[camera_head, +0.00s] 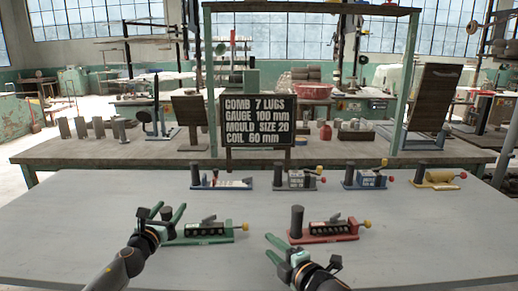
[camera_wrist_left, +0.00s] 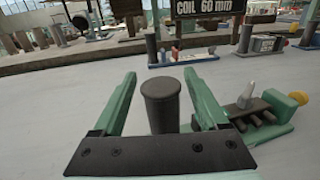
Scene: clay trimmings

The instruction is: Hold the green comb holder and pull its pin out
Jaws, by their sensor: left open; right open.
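The green comb holder (camera_head: 205,239) lies on the grey table left of centre, with a dark row of lugs, a grey lever and a yellow knob (camera_head: 245,226) at its right end. My left gripper (camera_head: 167,211) is open at the holder's left end. In the left wrist view, the holder's dark upright post (camera_wrist_left: 160,106) shows between the two open green fingers (camera_wrist_left: 160,76), with gaps on both sides. In the head view that post is largely hidden by the gripper. My right gripper (camera_head: 272,247) is open and empty, right of the green holder and near the red one.
Blue (camera_head: 222,184), grey (camera_head: 298,181) and yellow (camera_head: 440,179) holders stand in the back row. A black sign (camera_head: 258,120) stands behind.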

